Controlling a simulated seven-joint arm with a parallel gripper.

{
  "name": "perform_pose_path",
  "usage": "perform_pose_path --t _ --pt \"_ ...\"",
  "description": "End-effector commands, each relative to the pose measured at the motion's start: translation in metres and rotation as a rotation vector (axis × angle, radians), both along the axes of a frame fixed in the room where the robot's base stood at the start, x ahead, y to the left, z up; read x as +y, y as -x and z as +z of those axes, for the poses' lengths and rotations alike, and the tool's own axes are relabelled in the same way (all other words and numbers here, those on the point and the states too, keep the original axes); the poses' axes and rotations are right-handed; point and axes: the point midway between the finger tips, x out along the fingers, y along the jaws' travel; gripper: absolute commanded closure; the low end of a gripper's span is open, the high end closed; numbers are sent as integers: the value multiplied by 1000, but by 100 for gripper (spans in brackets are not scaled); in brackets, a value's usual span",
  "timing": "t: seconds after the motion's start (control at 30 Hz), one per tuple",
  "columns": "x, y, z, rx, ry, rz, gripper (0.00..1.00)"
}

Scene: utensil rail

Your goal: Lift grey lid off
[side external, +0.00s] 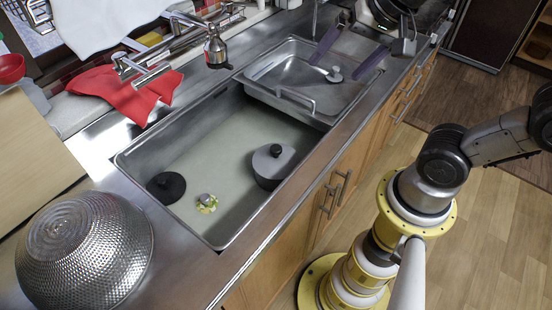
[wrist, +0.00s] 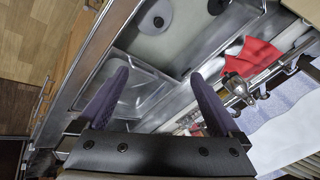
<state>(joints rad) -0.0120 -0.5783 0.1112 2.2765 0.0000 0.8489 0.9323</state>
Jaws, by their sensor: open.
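A round grey lid (side external: 264,165) with a black knob sits in the right part of the large sink, seemingly on a pot whose body is mostly hidden. It also shows at the top of the wrist view as a grey lid (wrist: 148,40). My gripper (side external: 335,70) is open, its two purple fingers spread apart over the steel tray, away from this lid. The wrist view shows the gripper (wrist: 160,76) with nothing held between the fingers.
The steel tray (side external: 282,92) with a wire handle sits at the sink's far end. A black lid (side external: 166,187) and a small patterned lid (side external: 207,203) lie in the sink (side external: 225,140). A faucet (side external: 150,72), red cloth (side external: 125,92) and perforated bowl (side external: 85,250) stand around it.

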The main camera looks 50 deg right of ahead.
Motion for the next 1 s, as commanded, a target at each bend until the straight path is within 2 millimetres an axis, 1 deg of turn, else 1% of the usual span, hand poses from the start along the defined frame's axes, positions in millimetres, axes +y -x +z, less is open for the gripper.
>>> perform_pose_path --t 0.03,0.13,0.2,0.27,0.3,0.37,0.4,0.5,0.6,0.83,1.0 --pt "2 -18 -6 37 -50 -95 0" --pt "5 -53 -23 111 -142 -298 0" --pt "9 -77 -40 165 -188 -427 0" --pt "12 -95 -59 215 -213 -521 0" --pt "14 -105 -72 246 -221 -572 0" --pt "17 -116 -94 294 -222 -627 0" --pt "19 -122 -108 324 -217 -649 0" --pt "23 -129 -137 391 -191 -658 0" --pt "25 -127 -158 441 -168 -657 0" --pt "26 -123 -185 473 -153 -653 0" --pt "26 -123 -218 474 -153 -653 0"
